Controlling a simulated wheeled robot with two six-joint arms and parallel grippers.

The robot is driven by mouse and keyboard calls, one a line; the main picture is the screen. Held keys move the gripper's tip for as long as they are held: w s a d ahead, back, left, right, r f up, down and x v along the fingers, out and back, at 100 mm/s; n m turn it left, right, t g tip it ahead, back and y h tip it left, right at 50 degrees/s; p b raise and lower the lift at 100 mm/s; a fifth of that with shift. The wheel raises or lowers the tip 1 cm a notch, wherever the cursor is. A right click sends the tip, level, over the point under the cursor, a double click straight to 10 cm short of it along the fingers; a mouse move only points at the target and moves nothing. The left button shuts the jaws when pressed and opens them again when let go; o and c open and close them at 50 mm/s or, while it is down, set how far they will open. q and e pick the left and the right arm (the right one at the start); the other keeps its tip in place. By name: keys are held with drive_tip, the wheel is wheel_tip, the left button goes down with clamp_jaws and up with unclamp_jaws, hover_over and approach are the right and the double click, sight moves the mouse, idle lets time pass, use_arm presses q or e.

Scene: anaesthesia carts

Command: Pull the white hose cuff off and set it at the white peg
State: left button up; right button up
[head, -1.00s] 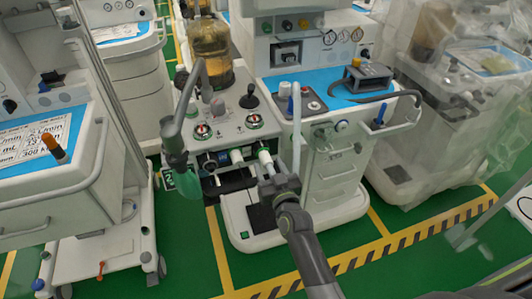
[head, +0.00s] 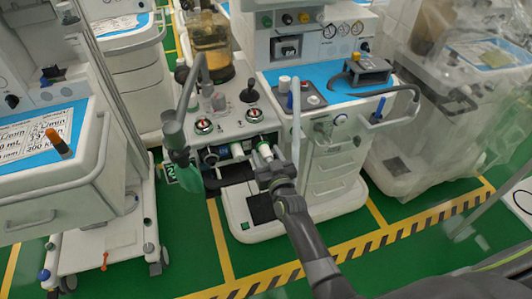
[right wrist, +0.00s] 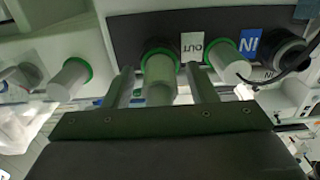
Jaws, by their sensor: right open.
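The white hose cuff (right wrist: 160,78), with a green ring at its base, sits on the dark port panel. It also shows in the head view (head: 265,151). My right gripper (right wrist: 161,88) is open, with one finger on each side of the cuff, and no clear grip on it shows. In the head view the right gripper (head: 271,168) is just below the cuff and hides its lower end. A white peg with a green ring (right wrist: 70,78) sticks out at the left of the wrist view. Another green-ringed white stub (right wrist: 226,61) is by the OUT label. My left gripper is not in view.
A black port (right wrist: 285,48) with a dark cable is beside the blue IN label (right wrist: 250,42). A green bag (head: 188,178) hangs from a grey arm left of the ports. A drawer cart (head: 330,165) stands close on the right. Green floor is free in front.

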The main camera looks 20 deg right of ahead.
sight(269, 160)
idle(0.7)
clamp_jaws()
drive_tip(key=shift+s+f+b, duration=0.2)
drive_tip(key=shift+b, duration=0.15)
drive_tip(key=shift+s+r+b, duration=0.1)
drive_tip(key=shift+s+b, duration=1.35)
drive_tip(key=shift+b, duration=0.15)
drive_tip(key=shift+s+b, duration=0.45)
drive_tip(key=shift+b, duration=0.05)
drive_tip(key=shift+s+b, duration=0.65)
drive_tip(key=shift+s, duration=0.05)
drive_tip(key=shift+s+d, duration=0.1)
drive_tip(key=shift+s, duration=0.1)
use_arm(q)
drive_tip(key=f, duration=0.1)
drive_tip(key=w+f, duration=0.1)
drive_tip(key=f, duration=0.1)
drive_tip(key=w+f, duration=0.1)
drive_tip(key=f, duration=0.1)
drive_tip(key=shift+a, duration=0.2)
use_arm(e)
drive_tip(key=shift+r, duration=0.1)
